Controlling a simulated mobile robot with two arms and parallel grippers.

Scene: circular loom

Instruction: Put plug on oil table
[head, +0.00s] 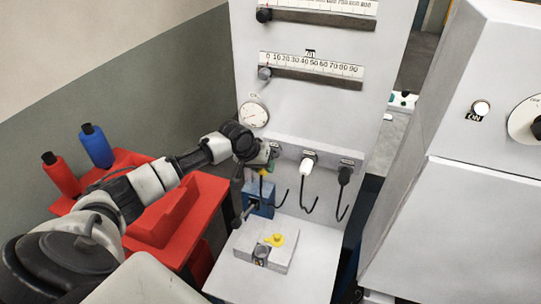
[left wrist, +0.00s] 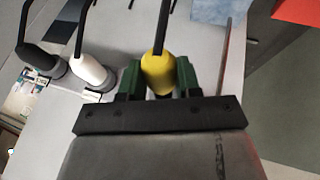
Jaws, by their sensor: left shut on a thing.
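A yellow plug (left wrist: 157,72) with a black cord sits between the green fingers of my left gripper (left wrist: 158,80) in the left wrist view. The gripper is shut on it. In the head view my left gripper (head: 264,158) is at the left end of the row of plugs on the white panel, largely covering the yellow plug (head: 263,172). I cannot tell whether the plug is still seated in the panel. A white table (head: 240,270) juts out below the panel; no label shows which surface is the oil table. My right gripper is out of view.
A white plug (head: 308,162) and a black plug (head: 345,174) hang to the right. A grey block (head: 262,252) with a yellow knob and a blue vise-like device (head: 259,198) stand below. A red stand (head: 205,205) lies under my left arm, near red and blue bottles (head: 96,146).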

